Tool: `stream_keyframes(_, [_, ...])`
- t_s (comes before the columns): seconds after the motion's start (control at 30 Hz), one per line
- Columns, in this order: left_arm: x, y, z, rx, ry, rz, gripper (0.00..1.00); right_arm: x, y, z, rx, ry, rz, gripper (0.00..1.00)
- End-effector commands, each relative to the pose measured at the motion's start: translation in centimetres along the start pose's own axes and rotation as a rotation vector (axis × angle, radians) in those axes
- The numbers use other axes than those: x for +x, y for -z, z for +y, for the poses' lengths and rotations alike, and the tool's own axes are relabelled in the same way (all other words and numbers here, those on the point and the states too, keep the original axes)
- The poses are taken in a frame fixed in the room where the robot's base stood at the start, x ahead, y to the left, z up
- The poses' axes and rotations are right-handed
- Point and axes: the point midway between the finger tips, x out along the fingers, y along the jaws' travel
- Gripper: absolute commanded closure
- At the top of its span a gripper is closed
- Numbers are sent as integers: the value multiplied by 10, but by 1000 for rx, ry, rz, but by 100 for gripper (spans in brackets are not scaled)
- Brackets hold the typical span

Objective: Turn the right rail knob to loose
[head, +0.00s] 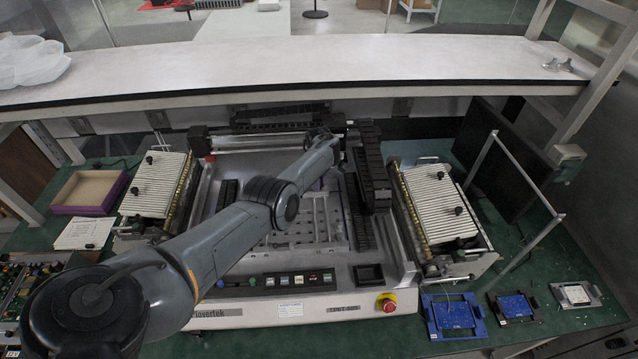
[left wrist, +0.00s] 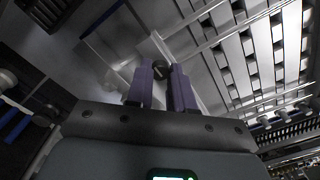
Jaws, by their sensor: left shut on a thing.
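My left gripper (left wrist: 164,76) shows in the left wrist view with its two purple fingers close together. They are shut on a small dark round knob (left wrist: 160,67), which sits between the fingertips beside a pale metal rail block. The knob's turn angle cannot be read. In the head view my left arm reaches from the lower left across the machine (head: 307,305), and its forearm and wrist cover the gripper and the held knob. My right gripper is not in view.
Slatted feeder racks stand left (head: 155,184) and right (head: 437,201) of the machine bed. A red emergency button (head: 386,302) is on the front panel. A shelf (head: 300,62) crosses above the back.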

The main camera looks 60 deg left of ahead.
Motion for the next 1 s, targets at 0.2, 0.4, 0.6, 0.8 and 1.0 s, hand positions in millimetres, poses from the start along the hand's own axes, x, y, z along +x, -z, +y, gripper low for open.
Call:
stream_keyframes(0.2, [0, 0, 0, 0, 0, 0, 71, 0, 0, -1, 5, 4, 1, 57])
stream_keyframes(0.4, [0, 0, 0, 0, 0, 0, 52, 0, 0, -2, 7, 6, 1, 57])
stream_keyframes(0.6, [0, 0, 0, 1, 0, 0, 52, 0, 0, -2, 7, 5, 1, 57])
stream_keyframes(0.8, [-14, 0, 0, 0, 0, 0, 52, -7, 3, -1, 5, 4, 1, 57])
stream_keyframes(1.0, [-47, 0, 1, 0, -1, 2, 52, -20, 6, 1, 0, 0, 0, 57])
